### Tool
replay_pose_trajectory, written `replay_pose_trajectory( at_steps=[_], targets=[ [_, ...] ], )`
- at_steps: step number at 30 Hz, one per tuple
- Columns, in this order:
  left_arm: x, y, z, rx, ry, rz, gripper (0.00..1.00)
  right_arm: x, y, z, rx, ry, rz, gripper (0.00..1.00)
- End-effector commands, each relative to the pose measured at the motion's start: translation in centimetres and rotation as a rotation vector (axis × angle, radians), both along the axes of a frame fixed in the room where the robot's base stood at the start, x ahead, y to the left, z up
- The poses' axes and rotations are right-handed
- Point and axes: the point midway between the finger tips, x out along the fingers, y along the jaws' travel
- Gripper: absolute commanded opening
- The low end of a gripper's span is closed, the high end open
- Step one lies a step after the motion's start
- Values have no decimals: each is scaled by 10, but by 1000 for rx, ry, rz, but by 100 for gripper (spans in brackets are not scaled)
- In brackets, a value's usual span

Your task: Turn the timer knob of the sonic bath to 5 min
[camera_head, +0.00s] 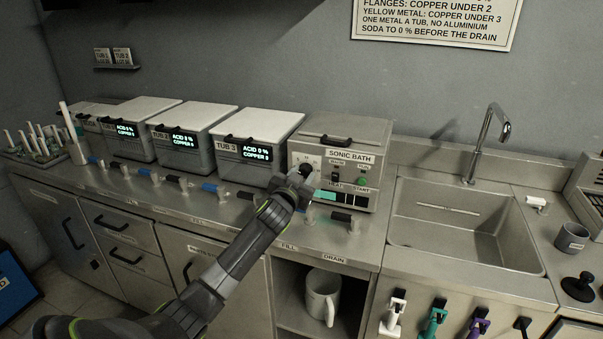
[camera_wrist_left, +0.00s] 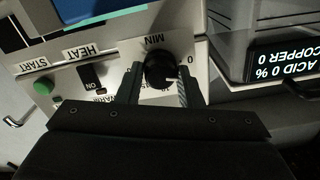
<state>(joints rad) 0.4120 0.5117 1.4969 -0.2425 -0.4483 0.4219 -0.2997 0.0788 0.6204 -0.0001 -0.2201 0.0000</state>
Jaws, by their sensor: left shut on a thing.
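The sonic bath (camera_head: 350,158) is a grey metal box on the counter, with a closed lid and a labelled front panel. Its black round timer knob (camera_wrist_left: 160,70) shows in the left wrist view, marked MIN, with a 0 beside it. A light pointer line on the knob points toward the right of that picture. My left gripper (camera_head: 303,174) is at the left part of the panel. In the left wrist view its fingers (camera_wrist_left: 160,85) sit on either side of the knob, shut on it. The gripper hides the knob in the head view. My right gripper is not in view.
A green START button (camera_wrist_left: 43,86) and a HEAT switch (camera_wrist_left: 91,78) are near the knob. Tub 3 (camera_head: 262,125) stands left of the bath. Valve handles (camera_head: 342,217) line the counter front. A sink (camera_head: 465,215) lies to the right.

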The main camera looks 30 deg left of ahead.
Motion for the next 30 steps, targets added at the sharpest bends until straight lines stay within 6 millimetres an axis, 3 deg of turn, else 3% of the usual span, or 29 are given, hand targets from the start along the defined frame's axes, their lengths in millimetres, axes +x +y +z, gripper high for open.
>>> replay_pose_trajectory(
  at_steps=[15, 30],
  targets=[
    [0, 0, 2, 373, 90, 0, 10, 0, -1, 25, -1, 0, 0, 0],
    [0, 0, 1, 485, 114, -1, 10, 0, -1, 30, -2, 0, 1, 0]
  ],
)
